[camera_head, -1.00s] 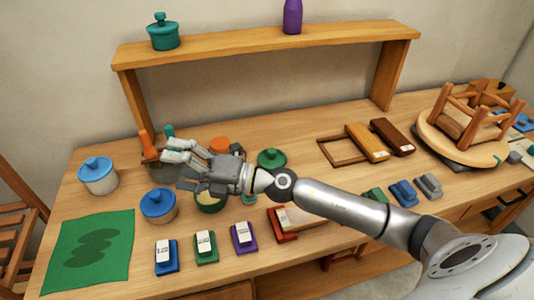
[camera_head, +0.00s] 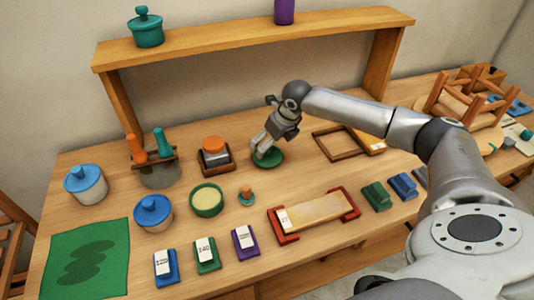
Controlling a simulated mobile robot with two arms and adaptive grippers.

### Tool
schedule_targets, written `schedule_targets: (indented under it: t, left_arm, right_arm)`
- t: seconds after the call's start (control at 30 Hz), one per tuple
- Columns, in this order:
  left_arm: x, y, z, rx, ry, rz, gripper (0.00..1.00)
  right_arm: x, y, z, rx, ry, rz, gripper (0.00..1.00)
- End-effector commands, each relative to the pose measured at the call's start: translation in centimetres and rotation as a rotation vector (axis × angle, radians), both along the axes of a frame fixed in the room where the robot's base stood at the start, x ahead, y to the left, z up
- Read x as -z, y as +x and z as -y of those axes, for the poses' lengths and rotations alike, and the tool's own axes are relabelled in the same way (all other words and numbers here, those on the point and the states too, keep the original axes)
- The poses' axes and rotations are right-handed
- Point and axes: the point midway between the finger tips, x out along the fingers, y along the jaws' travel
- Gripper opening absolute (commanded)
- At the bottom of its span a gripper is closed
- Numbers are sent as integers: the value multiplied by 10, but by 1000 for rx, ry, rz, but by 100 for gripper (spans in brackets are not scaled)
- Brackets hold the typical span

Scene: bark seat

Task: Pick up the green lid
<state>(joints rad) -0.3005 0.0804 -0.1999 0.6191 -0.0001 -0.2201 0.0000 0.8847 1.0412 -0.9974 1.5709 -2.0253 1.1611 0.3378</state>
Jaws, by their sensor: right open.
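The green lid (camera_head: 270,159) lies flat on the table, behind and to the right of an open green-rimmed pot (camera_head: 207,199) with pale contents. My right gripper (camera_head: 262,150) points down over the lid, with its fingers at the lid's left and middle part. Its jaws are open, and they hide the lid's knob and part of its top. Whether the fingers touch the lid cannot be told. My left gripper is not in view.
An orange-topped jar in a wooden holder (camera_head: 214,156) stands left of the lid. An empty wooden frame (camera_head: 340,143) lies to the right. A wooden shelf (camera_head: 250,42) spans the back. Blue-lidded pots (camera_head: 153,211) and sanding blocks (camera_head: 206,253) stand in front.

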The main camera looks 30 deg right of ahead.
Motion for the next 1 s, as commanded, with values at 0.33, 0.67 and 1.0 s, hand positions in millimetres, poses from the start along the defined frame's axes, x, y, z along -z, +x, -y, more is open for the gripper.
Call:
schedule_targets:
  t: [0.33, 0.67, 1.0]
  left_arm:
    - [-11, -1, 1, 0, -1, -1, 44]
    - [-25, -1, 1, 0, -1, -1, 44]
    - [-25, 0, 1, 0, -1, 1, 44]
  right_arm:
    - [23, 9, -1, -1, 2, -1, 100]
    - [59, 23, 0, 0, 3, 0, 100]
    - [64, 25, 0, -1, 3, 2, 100]
